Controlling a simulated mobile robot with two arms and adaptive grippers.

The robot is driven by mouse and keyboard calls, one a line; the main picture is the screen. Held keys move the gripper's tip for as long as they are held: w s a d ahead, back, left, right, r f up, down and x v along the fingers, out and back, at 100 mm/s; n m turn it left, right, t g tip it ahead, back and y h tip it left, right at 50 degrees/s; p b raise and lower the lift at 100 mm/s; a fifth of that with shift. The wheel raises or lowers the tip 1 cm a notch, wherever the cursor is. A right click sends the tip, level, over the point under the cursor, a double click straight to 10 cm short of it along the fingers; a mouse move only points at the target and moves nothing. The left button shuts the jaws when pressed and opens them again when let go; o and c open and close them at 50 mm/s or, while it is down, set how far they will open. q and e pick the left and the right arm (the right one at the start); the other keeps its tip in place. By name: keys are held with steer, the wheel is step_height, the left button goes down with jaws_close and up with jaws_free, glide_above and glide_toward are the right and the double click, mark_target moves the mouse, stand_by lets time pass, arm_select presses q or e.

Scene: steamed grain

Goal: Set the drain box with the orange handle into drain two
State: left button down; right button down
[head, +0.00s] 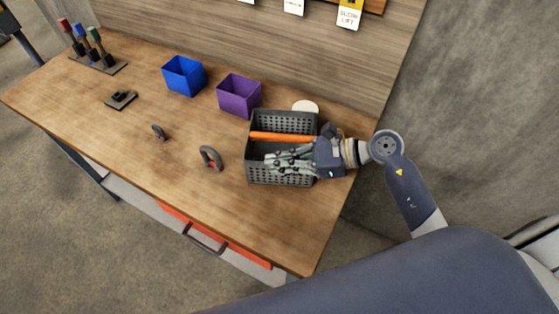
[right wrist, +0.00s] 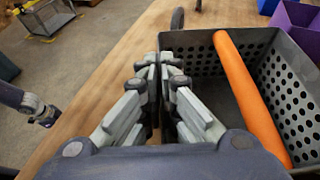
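The drain box (head: 258,169) is a dark grey perforated basket with an orange handle (head: 283,138) across it. It is upright at the right end of the wooden bench and also shows in the right wrist view (right wrist: 300,115). My right gripper (head: 272,163) lies along its near wall. In the right wrist view its fingers (right wrist: 157,75) are close together on either side of what looks like that wall's rim, left of the handle. The end of my left arm (right wrist: 42,113) shows small at the left there; its fingers are unclear. I cannot make out drain two.
A purple bin (head: 239,95) and a blue bin (head: 184,77) stand behind and left of the box. A white disc (head: 305,106) is behind it. Two dark ring-shaped pieces (head: 210,158) (head: 159,132) are to its left. The bench front is clear.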

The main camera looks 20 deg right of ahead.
steer(key=c, duration=2.2)
jaws_free()
steer(key=shift+f, duration=0.15)
steer(key=shift+c, duration=0.2)
steer(key=o, duration=0.4)
steer(key=shift+o, duration=0.2)
